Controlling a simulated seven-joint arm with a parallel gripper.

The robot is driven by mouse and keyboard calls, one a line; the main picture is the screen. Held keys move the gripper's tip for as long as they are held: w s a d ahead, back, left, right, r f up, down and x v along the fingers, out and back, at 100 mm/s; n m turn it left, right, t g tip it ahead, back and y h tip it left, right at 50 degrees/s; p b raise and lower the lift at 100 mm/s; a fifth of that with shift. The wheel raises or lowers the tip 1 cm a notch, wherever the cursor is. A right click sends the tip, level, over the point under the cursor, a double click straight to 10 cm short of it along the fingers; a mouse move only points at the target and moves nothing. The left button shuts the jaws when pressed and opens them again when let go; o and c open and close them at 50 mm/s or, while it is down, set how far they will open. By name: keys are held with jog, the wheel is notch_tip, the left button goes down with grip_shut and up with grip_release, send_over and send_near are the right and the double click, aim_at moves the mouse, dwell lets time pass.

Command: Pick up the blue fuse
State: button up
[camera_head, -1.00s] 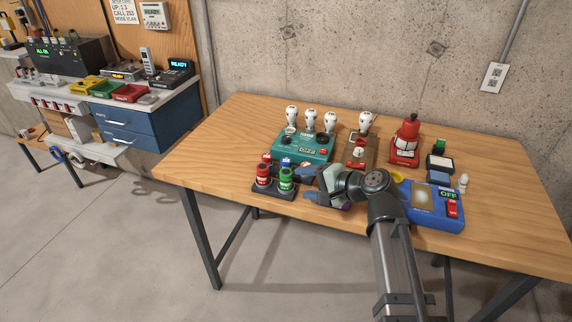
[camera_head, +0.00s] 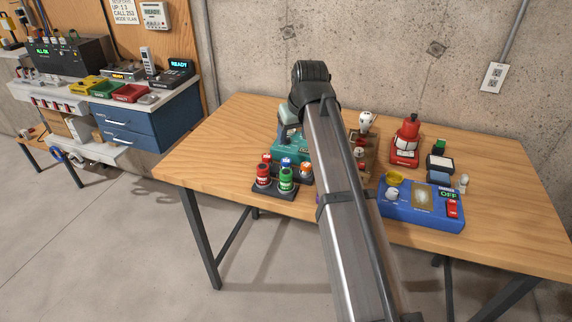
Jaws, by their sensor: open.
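The blue fuse (camera_head: 286,163) stands in the back row of a dark fuse rack (camera_head: 259,189) near the table's front left edge. Only its upper part shows behind the red fuse (camera_head: 263,176) and green fuse (camera_head: 286,179) in front. My gripper (camera_head: 285,134) is above the teal device, behind and above the rack. It points down and is open, apart from the blue fuse. My arm hides part of it, and its fingertips are hard to make out.
A teal device (camera_head: 289,148) sits just behind the rack, partly covered by my arm. An orange-topped fuse (camera_head: 306,170) stands at the rack's right. The table's left end is clear.

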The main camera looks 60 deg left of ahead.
aim_at(286, 160)
jog(key=x, duration=1.3)
jog(key=shift+a+f, duration=0.1)
jog(key=shift+f, duration=0.1)
jog(key=c, duration=1.1)
jog(key=shift+r, duration=0.2)
notch_tip(286, 160, up, 8)
jog(key=shift+r, duration=0.15)
jog(key=w+d+m, duration=0.1)
jog(key=w, duration=0.7)
jog(key=w+d+m, duration=0.1)
jog(key=w+d, duration=0.1)
jog(key=w, duration=0.5)
jog(key=w+d+m+t, duration=0.1)
jog(key=w+d, duration=0.1)
jog(key=w, duration=0.6)
jog(key=shift+w, duration=0.35)
jog(key=shift+w+a+r+n+g, duration=0.15)
jog(key=shift+w+a+n+g, duration=0.1)
jog(key=shift+w+a+n, duration=0.75)
jog(key=shift+w+a+r+n+g, duration=0.1)
jog(key=shift+w+a+n+g, duration=0.15)
jog(key=shift+w+a+n, duration=0.75)
